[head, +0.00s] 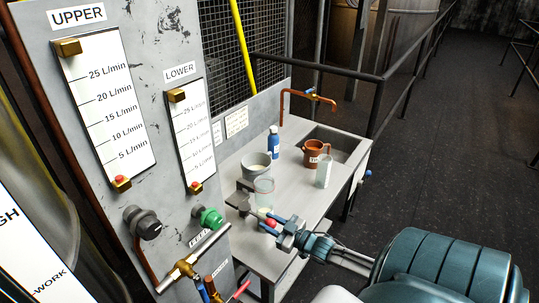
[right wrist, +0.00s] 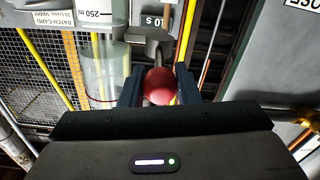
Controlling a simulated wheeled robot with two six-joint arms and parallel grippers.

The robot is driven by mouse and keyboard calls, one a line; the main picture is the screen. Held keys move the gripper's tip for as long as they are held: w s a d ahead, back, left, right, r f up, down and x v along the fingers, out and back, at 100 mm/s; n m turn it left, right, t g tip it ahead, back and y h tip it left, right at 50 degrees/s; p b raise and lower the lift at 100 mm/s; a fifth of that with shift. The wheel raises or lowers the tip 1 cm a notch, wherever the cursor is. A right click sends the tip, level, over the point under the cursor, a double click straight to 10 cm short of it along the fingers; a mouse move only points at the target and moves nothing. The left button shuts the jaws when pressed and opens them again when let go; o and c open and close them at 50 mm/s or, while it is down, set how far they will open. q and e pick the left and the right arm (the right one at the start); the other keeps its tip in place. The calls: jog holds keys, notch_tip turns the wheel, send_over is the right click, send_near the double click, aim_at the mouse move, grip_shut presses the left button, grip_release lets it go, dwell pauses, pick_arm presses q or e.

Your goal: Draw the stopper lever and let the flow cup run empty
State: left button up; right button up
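The stopper lever's red ball knob (head: 271,223) is just below a clear cup (head: 264,187), by the metal bracket (head: 240,196) at the bench's left edge. I take this cup as the flow cup; its fill level is unclear. My right gripper (head: 273,223) reaches in from the right with a finger on each side of the knob. In the right wrist view, the red knob (right wrist: 159,86) sits between the fingertips (right wrist: 159,84). I cannot tell whether both fingers press on it. The clear cup (right wrist: 108,75) stands behind and left. My left gripper is out of view.
The bench (head: 285,190) carries a white pot (head: 257,160), blue bottle (head: 274,142), brown jug (head: 313,153) and clear beaker (head: 323,172). A copper tap (head: 312,96) overhangs the sink (head: 340,143). The gauge panel (head: 150,150) with knobs and pipes stands close on the left.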

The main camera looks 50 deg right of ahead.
jog(key=o, duration=0.4)
jog(key=shift+d, duration=0.1)
jog(key=s, duration=0.3)
jog(key=s+d, duration=0.1)
jog(key=s, duration=0.6)
jog(key=shift+s+d, duration=0.3)
jog(key=shift+d, duration=0.1)
